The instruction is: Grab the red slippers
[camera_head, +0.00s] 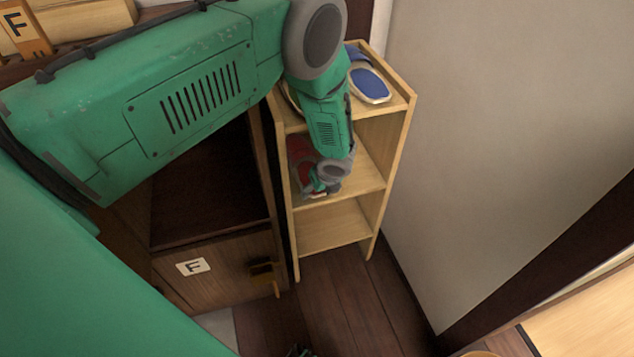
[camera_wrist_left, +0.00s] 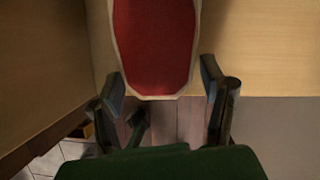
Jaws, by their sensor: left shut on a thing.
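A red slipper with a pale rim (camera_head: 303,156) is on the middle level of the light wooden shelf, partly hidden behind my left arm. It also shows in the left wrist view (camera_wrist_left: 155,45), its near end reaching between the two fingers. My left gripper (camera_head: 320,186) is at the front of that level, shut on the red slipper; in the left wrist view its fingers (camera_wrist_left: 162,92) stand on both sides of the slipper's near end. Whether a second red slipper lies there I cannot tell.
Blue slippers (camera_head: 368,84) lie on the shelf's top (camera_head: 398,101). The lowest level (camera_head: 330,228) looks empty. A dark wooden cabinet (camera_head: 222,271) marked F stands close on the left, a pale wall (camera_head: 490,130) on the right. The floor (camera_head: 345,295) in front is clear.

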